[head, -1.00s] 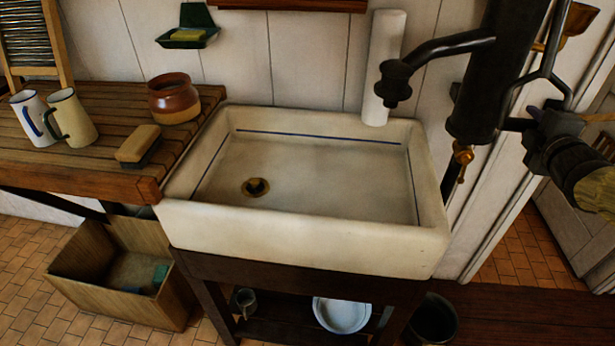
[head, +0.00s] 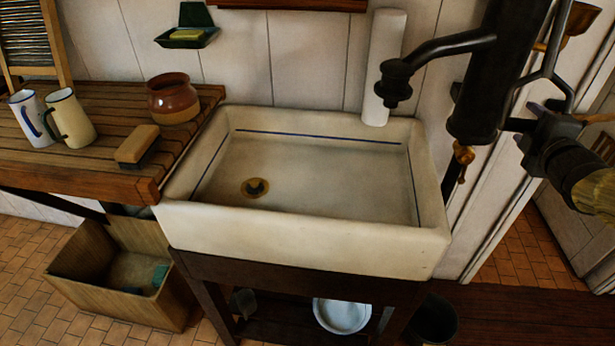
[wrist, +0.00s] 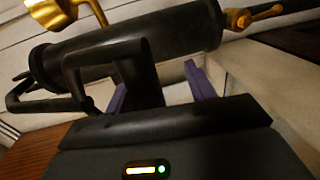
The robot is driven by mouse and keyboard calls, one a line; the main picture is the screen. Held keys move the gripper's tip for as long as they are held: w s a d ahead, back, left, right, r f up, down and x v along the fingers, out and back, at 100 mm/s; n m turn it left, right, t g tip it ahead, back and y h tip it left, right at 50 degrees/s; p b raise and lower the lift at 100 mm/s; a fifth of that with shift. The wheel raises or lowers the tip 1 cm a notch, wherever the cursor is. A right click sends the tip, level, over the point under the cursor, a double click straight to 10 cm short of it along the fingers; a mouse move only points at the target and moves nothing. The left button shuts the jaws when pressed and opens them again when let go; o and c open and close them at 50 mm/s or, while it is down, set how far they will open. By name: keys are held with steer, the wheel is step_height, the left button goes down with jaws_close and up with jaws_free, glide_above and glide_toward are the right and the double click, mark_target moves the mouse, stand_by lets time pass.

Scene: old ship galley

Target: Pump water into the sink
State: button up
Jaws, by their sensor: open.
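The white sink (head: 310,245) has a brass-rimmed drain (head: 255,187) and a blue line inside. No stream of water shows from the spout. The black pump (head: 490,75) stands at the sink's right, its spout (head: 395,85) over the basin. The pump's thin, bent black handle (head: 552,50) is on its right side. My gripper (head: 537,110) is at the handle, right of the pump barrel. In the wrist view its purple fingers (wrist: 160,90) are apart, with a dark handle bar (wrist: 138,75) appearing between them. Whether they touch it is unclear.
A wooden counter (head: 90,100) at left holds two mugs (head: 70,118), a brown pot (head: 173,98) and a brush (head: 137,145). A wooden box (head: 110,300) is on the floor below. A small brass tap (head: 463,158) hangs under the pump barrel.

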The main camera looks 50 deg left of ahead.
steer(key=b+v, duration=0.2)
steer(key=v, duration=0.8)
stand_by(0.5)
steer(key=shift+w+d, duration=0.1)
stand_by(0.3)
steer(key=s+d+f+m+g+h, duration=0.1)
steer(key=s+d+f+m+h, duration=0.1)
steer(key=d+f+m+h, duration=1.05)
steer(key=s+d+f+m+g, duration=0.4)
steer(key=s+d+f+m, duration=0.3)
steer(key=s, duration=0.3)
steer(key=s+d+f+m+g, duration=0.4)
steer(key=s+d+f+m, duration=0.2)
steer(key=s+d+m, duration=0.25)
steer(key=w+p+v, duration=0.3)
steer(key=p+v, duration=1)
steer(key=p, duration=0.1)
steer(key=shift+s+r+n+y, duration=0.15)
steer(key=shift+r+n+y, duration=0.25)
steer(key=shift+r, duration=0.3)
